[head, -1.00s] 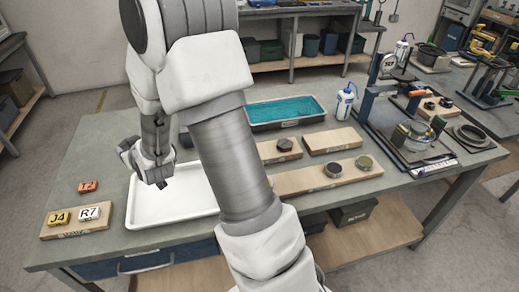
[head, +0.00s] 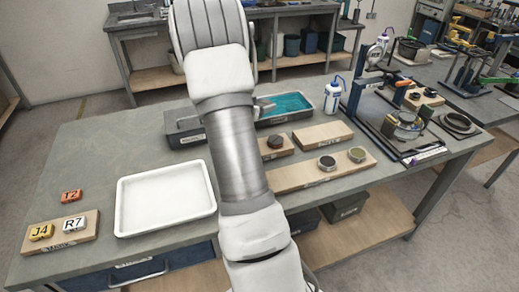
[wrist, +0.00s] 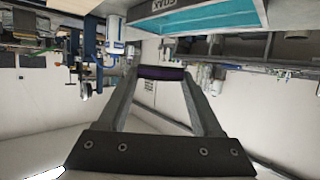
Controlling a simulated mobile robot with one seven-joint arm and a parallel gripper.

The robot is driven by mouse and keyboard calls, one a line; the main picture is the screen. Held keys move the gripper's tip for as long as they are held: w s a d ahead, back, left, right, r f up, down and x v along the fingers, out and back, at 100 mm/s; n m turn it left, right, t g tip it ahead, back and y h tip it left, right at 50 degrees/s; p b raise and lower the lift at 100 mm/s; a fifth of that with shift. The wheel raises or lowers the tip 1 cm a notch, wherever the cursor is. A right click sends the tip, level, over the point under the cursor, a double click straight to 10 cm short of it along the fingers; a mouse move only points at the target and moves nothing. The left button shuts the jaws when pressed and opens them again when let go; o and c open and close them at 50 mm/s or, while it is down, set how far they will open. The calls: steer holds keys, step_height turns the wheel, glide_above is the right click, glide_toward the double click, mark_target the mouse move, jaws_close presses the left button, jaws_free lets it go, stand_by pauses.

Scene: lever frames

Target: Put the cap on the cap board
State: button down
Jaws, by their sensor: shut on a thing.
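My gripper (wrist: 161,75) is in the wrist view, its two fingers shut on a dark purple-black piece (wrist: 161,72), seen edge-on. It may be the cap. In the head view my own arm hides the gripper and what it holds. Three wooden boards lie right of my arm: one with a dark cap-like piece (head: 271,141), a bare one (head: 323,134), and a long front one (head: 290,179) with two round pieces, one dark (head: 326,162) and one olive (head: 357,155). Their labels are too small to read, so I cannot tell which is the cap board.
A white tray (head: 120,231) lies empty at left. A teal-filled tray (head: 300,117), a squeeze bottle (head: 333,95) and a blue-framed fixture (head: 362,100) stand behind and right.

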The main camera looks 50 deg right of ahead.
steer(key=s+d+m+g, duration=0.3)
steer(key=s+d, duration=0.2)
steer(key=s, duration=0.1)
steer(key=w+a+f, duration=0.1)
steer(key=a+f, duration=0.1)
steer(key=a, duration=0.1)
steer(key=w+a+f, duration=0.1)
steer(key=a+f, duration=0.2)
steer(key=a, duration=0.1)
steer(key=w+a+f+b, duration=0.1)
steer(key=a+f, duration=0.1)
steer(key=a, duration=0.2)
steer(key=shift+w+f, duration=0.15)
steer(key=shift+w, duration=0.1)
steer(key=shift+f, duration=2)
steer(key=shift+f+b, duration=0.25)
steer(key=shift+b, duration=0.15)
steer(key=shift+c, duration=0.2)
jaws_free()
steer(key=shift+a, duration=0.1)
steer(key=shift+r, duration=0.15)
